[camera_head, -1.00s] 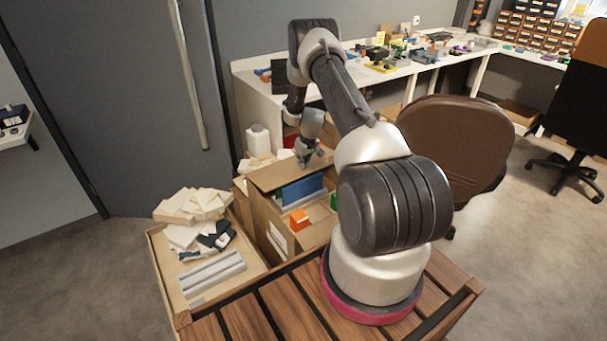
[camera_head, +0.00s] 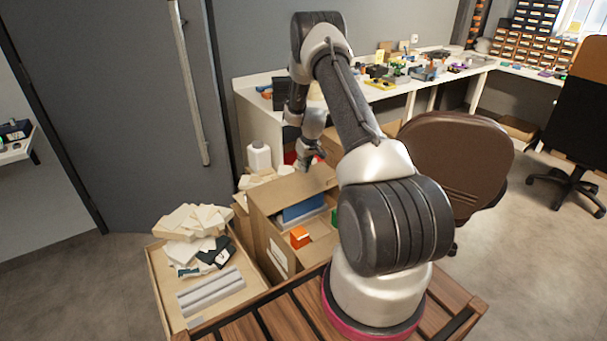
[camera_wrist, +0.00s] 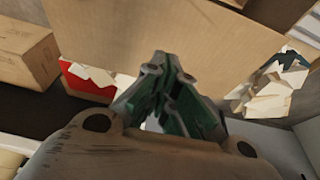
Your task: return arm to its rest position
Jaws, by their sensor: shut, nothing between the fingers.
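My gripper (camera_head: 308,158) hangs over the back part of the open cardboard carton (camera_head: 262,232), in front of the workbench. In the wrist view my gripper (camera_wrist: 168,75) is shut with its fingertips together and nothing between them. A cardboard panel (camera_wrist: 190,30) spans the wrist view behind the fingertips. My arm is raised and bent, reaching away from the base. Inside the carton are a blue item (camera_head: 302,209) and an orange box (camera_head: 299,237).
A shallow tray (camera_head: 158,280) with white packets (camera_head: 188,222) and grey bars (camera_head: 210,290) lies left of the carton. A white jug (camera_head: 258,156) stands behind. A brown chair (camera_head: 455,165) is right of my arm. A cluttered workbench (camera_head: 395,85) runs along the back.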

